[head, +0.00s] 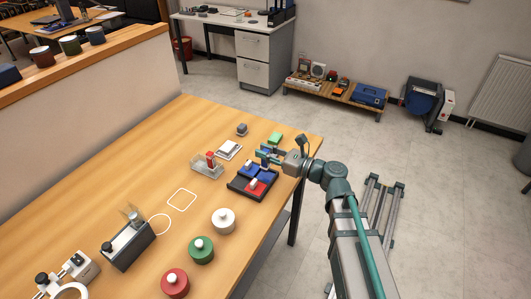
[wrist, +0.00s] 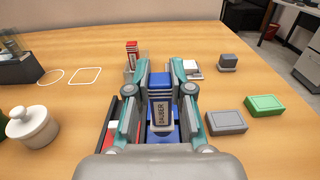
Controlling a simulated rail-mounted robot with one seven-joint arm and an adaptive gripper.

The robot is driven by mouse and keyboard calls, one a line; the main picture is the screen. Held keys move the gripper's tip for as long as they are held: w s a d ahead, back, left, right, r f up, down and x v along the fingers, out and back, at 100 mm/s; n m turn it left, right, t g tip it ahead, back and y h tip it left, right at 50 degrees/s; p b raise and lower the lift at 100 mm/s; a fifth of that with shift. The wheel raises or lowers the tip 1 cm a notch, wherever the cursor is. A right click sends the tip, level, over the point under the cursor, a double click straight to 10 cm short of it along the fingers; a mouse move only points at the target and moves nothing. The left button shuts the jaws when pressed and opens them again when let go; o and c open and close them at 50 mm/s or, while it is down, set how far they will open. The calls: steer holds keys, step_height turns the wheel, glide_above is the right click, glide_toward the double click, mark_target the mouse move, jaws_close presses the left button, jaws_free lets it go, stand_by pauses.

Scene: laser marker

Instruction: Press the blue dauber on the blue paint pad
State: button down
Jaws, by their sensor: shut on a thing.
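My gripper (wrist: 160,92) is shut on the blue dauber (wrist: 160,112), which has a grey "DAUBER" label facing the wrist camera. The dauber is held over a black tray (wrist: 112,112). The blue paint pad (wrist: 162,137) shows just below the dauber, beside a red pad (wrist: 120,130). Whether the dauber touches the blue pad cannot be told. In the head view my gripper (head: 266,155) is at the far end of the tray (head: 236,186), over the blue area (head: 262,170); the red pad (head: 258,189) is at the near end.
A clear holder (head: 205,167) with a red dauber (head: 210,158) stands left of the tray. A white item (head: 229,149), a small dark cube (head: 242,129) and a green block (head: 275,138) lie beyond. White, green and red jars (head: 223,221) stand nearer. The table's right edge is close.

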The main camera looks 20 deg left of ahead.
steer(key=shift+r+p, duration=1.35)
steer(key=shift+r, duration=0.65)
